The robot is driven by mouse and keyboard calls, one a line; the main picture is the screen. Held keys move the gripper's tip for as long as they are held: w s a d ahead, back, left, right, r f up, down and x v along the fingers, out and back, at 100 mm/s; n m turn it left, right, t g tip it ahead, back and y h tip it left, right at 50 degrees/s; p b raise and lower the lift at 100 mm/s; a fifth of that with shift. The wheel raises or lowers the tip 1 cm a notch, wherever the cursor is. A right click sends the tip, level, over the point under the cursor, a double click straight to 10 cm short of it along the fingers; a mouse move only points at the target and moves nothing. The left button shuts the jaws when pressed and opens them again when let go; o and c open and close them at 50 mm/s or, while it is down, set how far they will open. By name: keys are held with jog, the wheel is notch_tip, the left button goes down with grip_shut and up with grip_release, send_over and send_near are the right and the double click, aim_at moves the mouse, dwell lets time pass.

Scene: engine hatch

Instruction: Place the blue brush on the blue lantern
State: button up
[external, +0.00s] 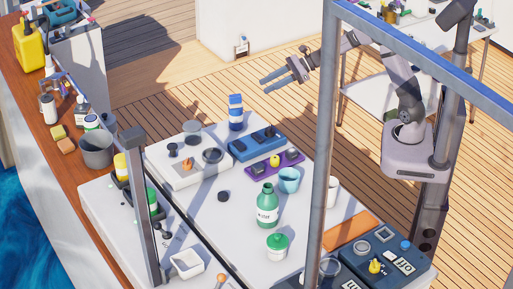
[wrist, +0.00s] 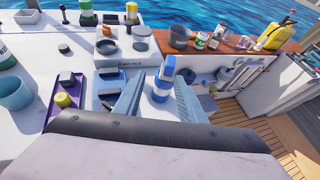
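A blue and white upright cylinder (external: 236,112), which looks like the blue lantern, stands at the back corner of the white hatch top. It also shows in the wrist view (wrist: 162,80), where it appears between my fingertips but beyond them. My gripper (external: 267,86) is open and empty, in the air to the upper right of the cylinder, with its fingers pointing left. The two fingers also show spread apart in the wrist view (wrist: 157,88). I cannot clearly pick out the blue brush. A blue tray (external: 238,152) with dark items lies near the cylinder.
A purple tray (external: 292,168), a teal cup (external: 289,180) and a green bottle (external: 267,205) stand on the hatch top. A white panel with round fittings (external: 182,180) is left of the blue tray. A metal frame post (external: 322,150) rises in front of my arm.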

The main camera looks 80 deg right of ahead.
jog(key=s+a+f+n+g, duration=0.4)
jog(key=s+a+n, duration=0.3)
jog(key=s, duration=0.1)
jog(key=s+a+f+n+g, duration=0.4)
jog(key=s+a+n, duration=0.3)
jog(key=s+a, duration=0.1)
jog(key=s+d+f+n+g+h, duration=0.1)
jog(key=s+f+n+g+h, duration=0.1)
jog(key=s+n, duration=0.6)
jog(key=s+d+f+n+g+h, duration=0.1)
jog(key=s+f+n+h, duration=0.1)
jog(key=s+n, duration=0.6)
jog(key=shift+s+d+g+h, duration=0.15)
jog(key=shift+d+g+h, duration=0.25)
jog(key=shift+h, duration=0.3)
